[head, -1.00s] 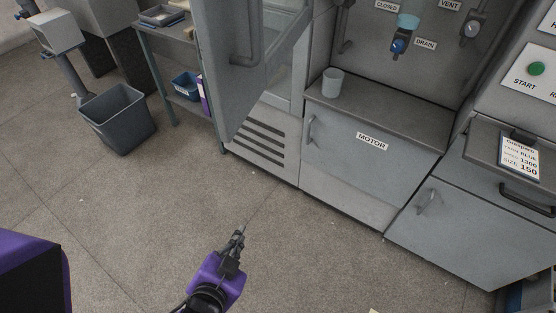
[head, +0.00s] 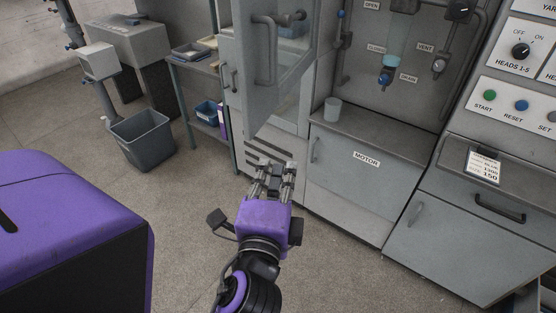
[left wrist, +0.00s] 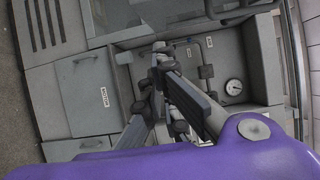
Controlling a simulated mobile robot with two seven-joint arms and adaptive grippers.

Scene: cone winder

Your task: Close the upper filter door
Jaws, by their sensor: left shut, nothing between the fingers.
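The upper filter door (head: 292,80) is a grey panel with a bar handle (head: 263,50). In the head view it stands swung open from the tall grey cabinet at top centre, and the pale interior shows beside it. My left gripper (head: 272,168) is in front of the cabinet's louvred lower part in the picture, below the door's lower edge and apart from the handle. Its fingers are shut and empty. They also show in the left wrist view (left wrist: 165,85), with the machine front behind them. My right gripper is in neither view.
A motor cabinet (head: 362,185) with a white cup (head: 333,108) on its ledge stands right of the open door. A shelf rack (head: 190,62) and a grey bin (head: 146,138) are at the left. The floor (head: 180,215) between is clear.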

